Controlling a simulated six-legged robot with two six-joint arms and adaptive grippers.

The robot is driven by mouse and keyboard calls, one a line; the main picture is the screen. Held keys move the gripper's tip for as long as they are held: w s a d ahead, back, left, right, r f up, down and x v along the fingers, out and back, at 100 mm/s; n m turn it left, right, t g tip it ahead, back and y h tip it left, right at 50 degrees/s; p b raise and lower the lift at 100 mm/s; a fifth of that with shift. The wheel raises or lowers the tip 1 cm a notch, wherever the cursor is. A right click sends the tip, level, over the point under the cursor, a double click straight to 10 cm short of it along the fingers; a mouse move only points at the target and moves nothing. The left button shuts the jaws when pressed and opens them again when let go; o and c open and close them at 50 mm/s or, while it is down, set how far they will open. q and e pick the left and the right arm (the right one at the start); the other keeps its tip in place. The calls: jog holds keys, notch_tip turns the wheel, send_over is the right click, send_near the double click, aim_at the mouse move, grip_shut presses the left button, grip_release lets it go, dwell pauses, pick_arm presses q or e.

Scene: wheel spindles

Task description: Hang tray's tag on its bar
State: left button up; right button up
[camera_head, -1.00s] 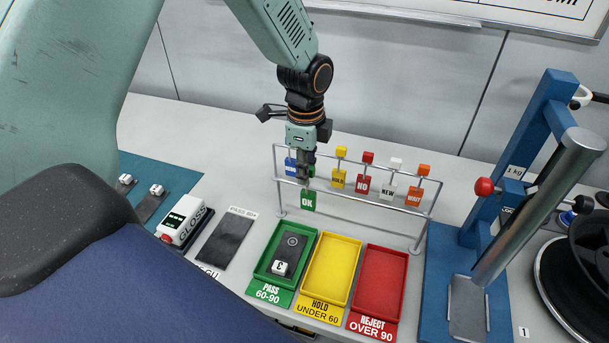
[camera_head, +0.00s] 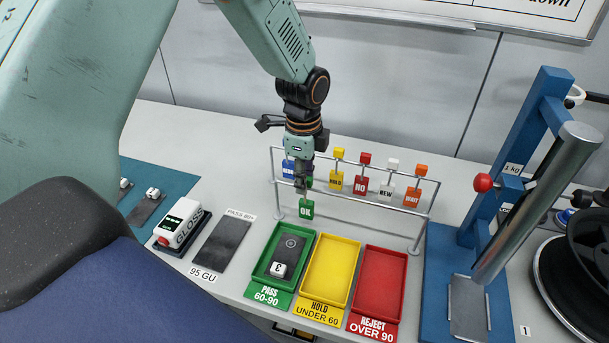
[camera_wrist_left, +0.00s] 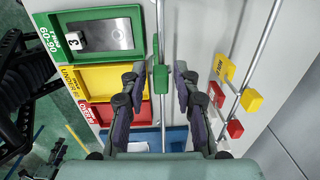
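The green OK tag (camera_head: 306,209) hangs below the front bar of the wire rack (camera_head: 404,207), above the back of the green PASS tray (camera_head: 256,280). My left gripper (camera_head: 304,184) points down over this bar. In the left wrist view its fingers (camera_wrist_left: 160,84) stand apart, one on each side of the tag's green block (camera_wrist_left: 160,78), with gaps on both sides. The block appears to sit on the bar; the exact contact is hidden. A dark plate marked 3 (camera_head: 291,250) lies in the green tray. My right gripper is not in view.
Blue, yellow, red, white and orange tags hang on the rear bar, the yellow HOLD tag (camera_head: 337,180) nearest to my gripper's right. Yellow (camera_head: 334,300) and red (camera_head: 379,308) trays stand beside the green one. A blue stand (camera_head: 447,262) is at right, a gloss meter (camera_head: 183,228) at left.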

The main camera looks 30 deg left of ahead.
pick_arm(q)
jog(key=o, duration=0.4)
jog(key=shift+w+f, duration=0.1)
jog(key=shift+w, duration=0.15)
jog(key=shift+c, duration=0.2)
jog(key=shift+s, duration=0.15)
jog(key=shift+r, duration=0.35)
notch_tip(320, 180, up, 11)
jog(key=shift+s+r, duration=0.15)
